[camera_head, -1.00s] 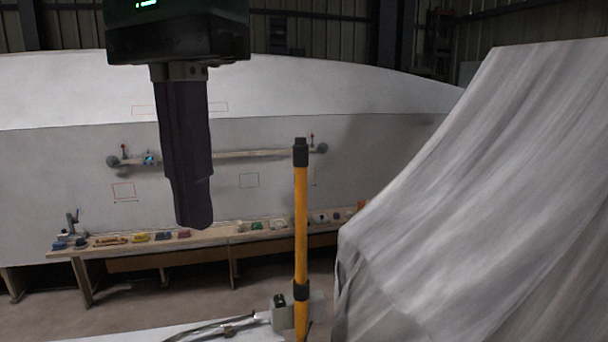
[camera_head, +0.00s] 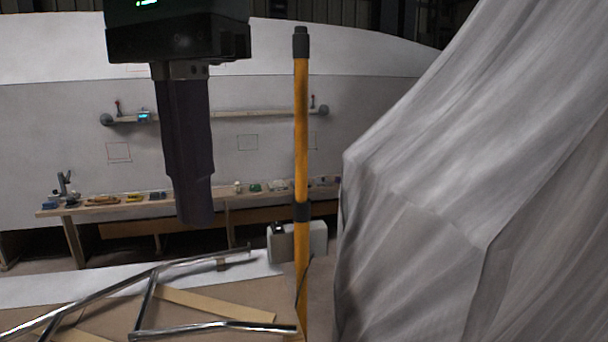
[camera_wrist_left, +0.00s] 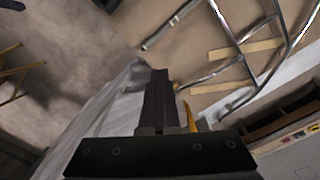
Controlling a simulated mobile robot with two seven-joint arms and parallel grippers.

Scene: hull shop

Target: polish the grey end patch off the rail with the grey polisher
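A polished tubular rail frame (camera_head: 190,263) lies on a brown and white table top at the lower left; it also shows at the upper right of the left wrist view (camera_wrist_left: 235,45). A small dark brown patch (camera_head: 221,264) sits near its far end; I cannot tell a grey one. I cannot single out the polisher; a grey box-like thing (camera_head: 316,240) is beside the yellow pole. My left gripper (camera_head: 196,222) hangs fingers down, apart from the rail. Its fingers look together and empty, also in the left wrist view (camera_wrist_left: 158,72). My right gripper is not in view.
A yellow pole (camera_head: 301,140) stands upright, right of my left gripper. A draped grey sheet (camera_head: 440,200) fills the right side. Behind, a long bench (camera_head: 120,208) holds several small items before a white hull with a thin bar (camera_head: 250,113). Wooden strips (camera_head: 215,303) lie by the rail.

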